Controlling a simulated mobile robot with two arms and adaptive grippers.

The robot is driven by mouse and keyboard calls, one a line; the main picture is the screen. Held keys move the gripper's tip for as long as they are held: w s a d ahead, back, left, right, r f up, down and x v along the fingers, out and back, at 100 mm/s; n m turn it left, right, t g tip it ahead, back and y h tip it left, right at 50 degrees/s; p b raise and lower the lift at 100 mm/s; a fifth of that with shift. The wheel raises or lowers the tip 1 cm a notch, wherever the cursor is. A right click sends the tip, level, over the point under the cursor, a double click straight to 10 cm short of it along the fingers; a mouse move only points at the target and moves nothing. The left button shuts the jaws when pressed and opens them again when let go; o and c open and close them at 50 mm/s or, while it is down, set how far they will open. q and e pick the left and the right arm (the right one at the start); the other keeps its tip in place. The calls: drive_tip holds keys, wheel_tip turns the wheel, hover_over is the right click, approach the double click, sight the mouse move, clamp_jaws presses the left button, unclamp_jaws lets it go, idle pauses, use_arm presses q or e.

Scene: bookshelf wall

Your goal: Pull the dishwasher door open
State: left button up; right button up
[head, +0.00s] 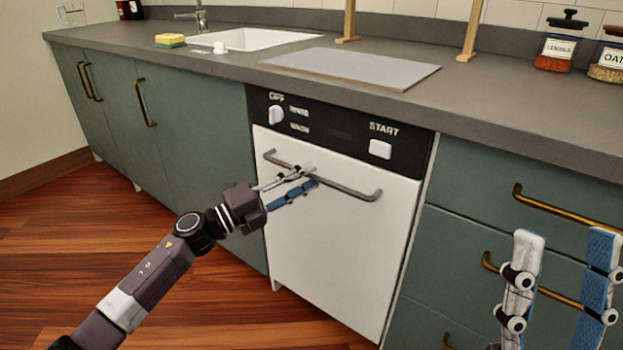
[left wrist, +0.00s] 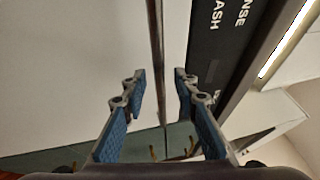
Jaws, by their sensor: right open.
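The white dishwasher door (head: 320,255) is shut below a black control panel (head: 340,133). A grey bar handle (head: 352,189) runs across its upper part. My left gripper (head: 308,176) is at the middle of the handle, one finger above it and one below. In the left wrist view the handle (left wrist: 155,35) passes between the two blue-padded fingers (left wrist: 159,78), with gaps on both sides, so the gripper is open around the bar. My right gripper (head: 566,237) is open and empty at the lower right, in front of the drawers.
Green drawers (head: 460,235) with brass handles stand right of the dishwasher, green cabinets (head: 205,130) left of it. The grey counter (head: 490,105) above holds a sink (head: 250,38), a sponge (head: 170,40), a grey board (head: 350,68) and jars (head: 560,45). The wooden floor (head: 230,310) in front is clear.

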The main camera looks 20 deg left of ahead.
use_arm(q)
drive_tip(key=shift+x, duration=0.95)
clamp_jaws()
